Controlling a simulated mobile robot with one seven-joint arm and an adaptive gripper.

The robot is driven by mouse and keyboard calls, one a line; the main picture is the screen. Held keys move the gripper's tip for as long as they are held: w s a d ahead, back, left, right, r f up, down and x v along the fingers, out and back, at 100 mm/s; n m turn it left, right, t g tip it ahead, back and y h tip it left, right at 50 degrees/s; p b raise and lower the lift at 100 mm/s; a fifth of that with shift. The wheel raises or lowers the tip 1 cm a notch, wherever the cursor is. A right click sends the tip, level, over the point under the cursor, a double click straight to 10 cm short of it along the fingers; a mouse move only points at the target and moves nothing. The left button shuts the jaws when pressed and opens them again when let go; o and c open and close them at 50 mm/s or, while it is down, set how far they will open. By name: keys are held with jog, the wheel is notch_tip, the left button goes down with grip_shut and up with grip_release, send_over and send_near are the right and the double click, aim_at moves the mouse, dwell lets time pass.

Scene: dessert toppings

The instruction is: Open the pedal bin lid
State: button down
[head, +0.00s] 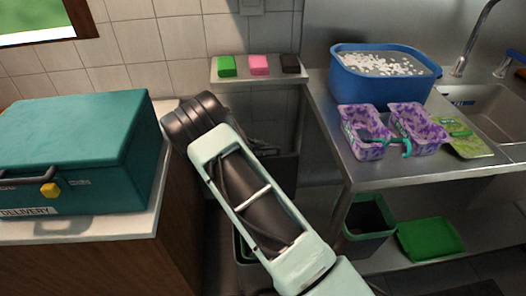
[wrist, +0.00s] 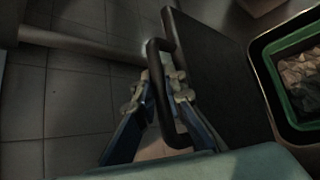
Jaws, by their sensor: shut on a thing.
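In the wrist view, my gripper (wrist: 163,88) is shut on a black loop handle (wrist: 156,58). The handle is fixed to a dark flat panel (wrist: 222,75), which looks like a lid; I cannot tell whether it is hinged to a bin. Right of the panel is a bin with a green inner rim (wrist: 266,78), open at the top, with crumpled stuff inside. In the head view my arm hides the gripper and the handle. Part of a green-rimmed bin (head: 238,248) shows low beside the arm. No pedal is visible.
A teal delivery box (head: 75,150) stands on the left counter. A steel counter on the right holds a blue tub (head: 385,85) and purple baskets (head: 362,132). Under it are a dark bin (head: 368,218) and a green tray (head: 430,238). Bare tiled floor (wrist: 80,110) lies left of the gripper.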

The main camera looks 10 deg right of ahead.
jog(key=shift+w, duration=0.15)
jog(key=c, duration=2)
grip_release()
jog(key=shift+a, duration=0.1)
jog(key=v, duration=1.2)
jog(key=shift+r, duration=0.1)
